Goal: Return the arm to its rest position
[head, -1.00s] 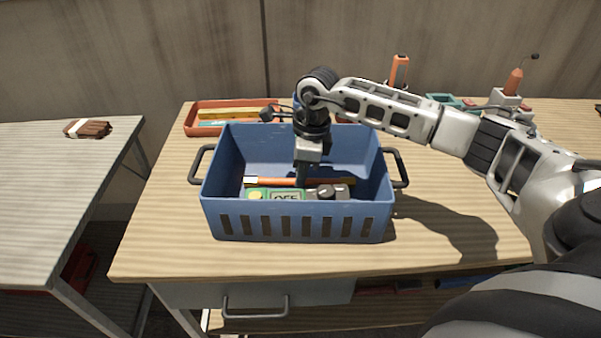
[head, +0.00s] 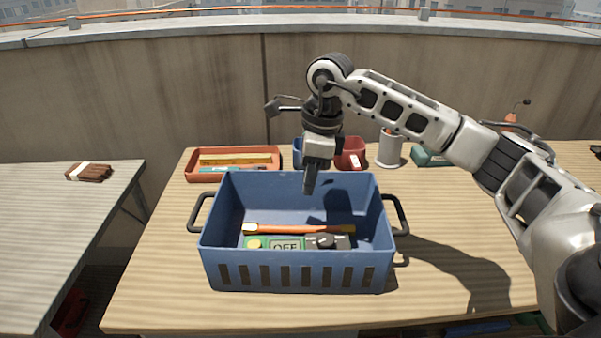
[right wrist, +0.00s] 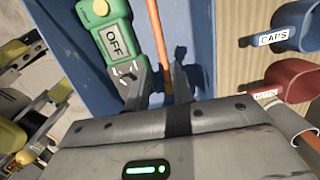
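My right arm reaches in from the right in the head view. Its gripper (head: 310,182) points down above the blue crate (head: 290,275), near its back wall. In the right wrist view the two fingers (right wrist: 160,85) stand apart with nothing held between them. A green and grey device marked OFF (head: 286,245) lies in the crate; it also shows in the right wrist view (right wrist: 108,38). An orange stick-like tool (head: 300,230) lies behind it, below the gripper. My left gripper is not in view.
Behind the crate stand an orange tray (head: 192,170) with a yellow tool, a red cup (head: 351,155), a blue cup (right wrist: 290,30) labelled CAPS and a grey holder (head: 389,152). The wooden table is clear right of the crate.

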